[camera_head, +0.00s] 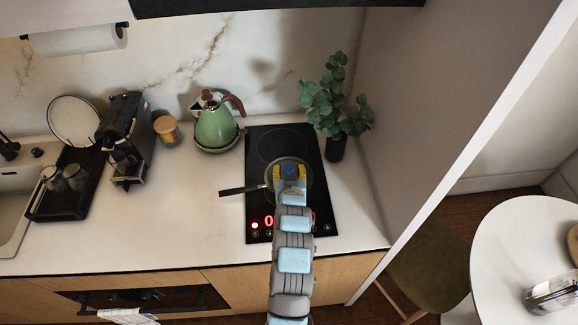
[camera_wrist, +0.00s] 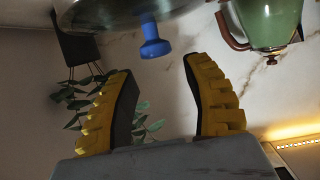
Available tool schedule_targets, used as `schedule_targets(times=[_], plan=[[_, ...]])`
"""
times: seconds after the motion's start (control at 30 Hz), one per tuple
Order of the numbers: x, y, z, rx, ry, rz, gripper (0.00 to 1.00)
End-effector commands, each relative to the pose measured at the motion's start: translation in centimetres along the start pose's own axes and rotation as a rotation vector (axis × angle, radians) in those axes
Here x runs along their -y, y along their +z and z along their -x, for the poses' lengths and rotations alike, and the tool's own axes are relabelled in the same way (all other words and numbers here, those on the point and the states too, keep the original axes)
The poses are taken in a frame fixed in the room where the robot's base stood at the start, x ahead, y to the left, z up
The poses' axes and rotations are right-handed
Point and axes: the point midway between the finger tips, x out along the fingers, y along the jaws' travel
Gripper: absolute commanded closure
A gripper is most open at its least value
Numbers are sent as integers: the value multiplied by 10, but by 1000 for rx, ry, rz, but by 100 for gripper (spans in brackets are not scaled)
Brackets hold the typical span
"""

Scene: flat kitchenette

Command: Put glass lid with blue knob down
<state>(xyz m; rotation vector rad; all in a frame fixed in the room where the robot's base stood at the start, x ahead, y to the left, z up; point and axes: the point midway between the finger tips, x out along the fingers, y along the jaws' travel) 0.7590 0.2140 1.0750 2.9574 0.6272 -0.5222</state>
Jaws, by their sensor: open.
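The glass lid (camera_head: 275,165) appears to lie on the dark-handled pan (camera_head: 243,190) on the black cooktop. Its blue knob (camera_head: 289,169) is partly hidden between my yellow fingers in the head view. In the wrist view, which looks upside down, the lid (camera_wrist: 115,12) is at the top edge, with its blue knob (camera_wrist: 154,42) pointing toward my gripper. My gripper (camera_head: 290,172) is open and empty. In the wrist view the knob is just beyond the fingertips (camera_wrist: 158,66), with visible gaps on both sides.
The black cooktop (camera_head: 312,220) has lit red controls at its front. A green kettle (camera_head: 214,126) stands left of it, and a potted plant (camera_head: 336,147) stands at its back right beside the wall. The white counter (camera_head: 190,215) is clear left of the cooktop.

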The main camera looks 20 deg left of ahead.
Motion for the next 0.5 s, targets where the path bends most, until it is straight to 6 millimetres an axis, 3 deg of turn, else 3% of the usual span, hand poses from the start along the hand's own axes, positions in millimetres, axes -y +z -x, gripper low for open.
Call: schedule_targets(times=[0.5], plan=[[-1, -1, 60, -4, 1, 0, 50]])
